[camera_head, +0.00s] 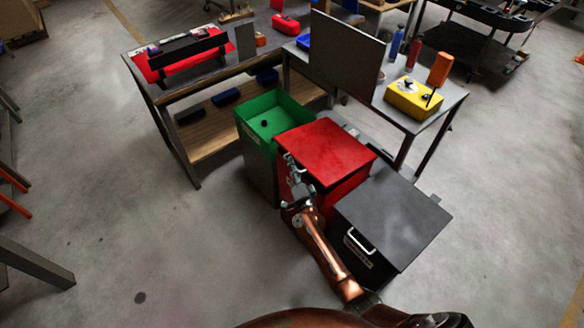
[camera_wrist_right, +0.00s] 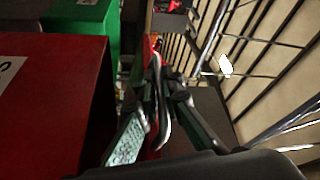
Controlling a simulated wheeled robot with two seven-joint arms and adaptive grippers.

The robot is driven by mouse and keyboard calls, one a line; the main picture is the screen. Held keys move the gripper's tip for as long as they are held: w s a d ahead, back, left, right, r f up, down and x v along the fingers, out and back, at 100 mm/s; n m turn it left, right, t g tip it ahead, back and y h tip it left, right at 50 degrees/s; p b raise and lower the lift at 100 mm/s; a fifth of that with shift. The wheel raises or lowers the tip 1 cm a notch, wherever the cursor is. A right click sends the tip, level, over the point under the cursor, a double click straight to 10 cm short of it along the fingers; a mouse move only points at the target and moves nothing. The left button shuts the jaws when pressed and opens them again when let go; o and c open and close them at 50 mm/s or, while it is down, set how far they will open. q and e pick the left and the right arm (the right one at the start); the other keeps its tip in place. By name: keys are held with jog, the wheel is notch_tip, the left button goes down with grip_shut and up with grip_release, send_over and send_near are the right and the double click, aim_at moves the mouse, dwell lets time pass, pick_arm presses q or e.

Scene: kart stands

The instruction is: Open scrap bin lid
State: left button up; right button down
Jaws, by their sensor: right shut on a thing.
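The red bin, which I take for the scrap bin, stands between two other bins, and its red lid (camera_head: 325,149) lies flat over the top. My right gripper (camera_head: 291,168) is at the lid's front-left edge, shut on what seems to be the lid's handle. In the right wrist view the gripper (camera_wrist_right: 152,100) is closed around a thin pale curved bar, beside the dark red bin wall (camera_wrist_right: 55,110) with a white label. The gripper hides most of the handle in the head view. My left gripper is not in view.
An open green bin (camera_head: 248,115) stands to the left and a black lidded bin (camera_head: 395,215) with a white handle to the right. A table with a yellow box (camera_head: 413,98) is close behind.

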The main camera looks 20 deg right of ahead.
jog(key=w+d+r+m+g+p, duration=0.2)
jog(key=d+r+m+p, duration=0.3)
jog(key=r+p, duration=0.65)
jog(key=w+d+r+m+g+p, duration=0.1)
jog(key=w+d+r+m+p, duration=0.15)
jog(key=d+r+p, duration=0.75)
pick_arm(q)
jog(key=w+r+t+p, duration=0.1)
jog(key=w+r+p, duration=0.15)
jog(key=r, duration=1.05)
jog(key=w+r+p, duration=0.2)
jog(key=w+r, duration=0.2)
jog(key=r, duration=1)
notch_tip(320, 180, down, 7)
jog(key=b, duration=0.6)
jog(key=shift+b, duration=0.35)
pick_arm(e)
jog(key=w+d+r+m+g, duration=0.1)
jog(key=w+d+r+m, duration=0.1)
jog(key=d, duration=0.6)
jog(key=w+d+r+m+y, duration=0.1)
jog(key=w+d+r+m, duration=0.1)
jog(key=d+r, duration=0.3)
jog(key=shift+w+d+g, duration=0.4)
jog(key=shift+w+d, duration=0.4)
jog(key=shift+d, duration=0.75)
jog(key=c, duration=2.4)
grip_release()
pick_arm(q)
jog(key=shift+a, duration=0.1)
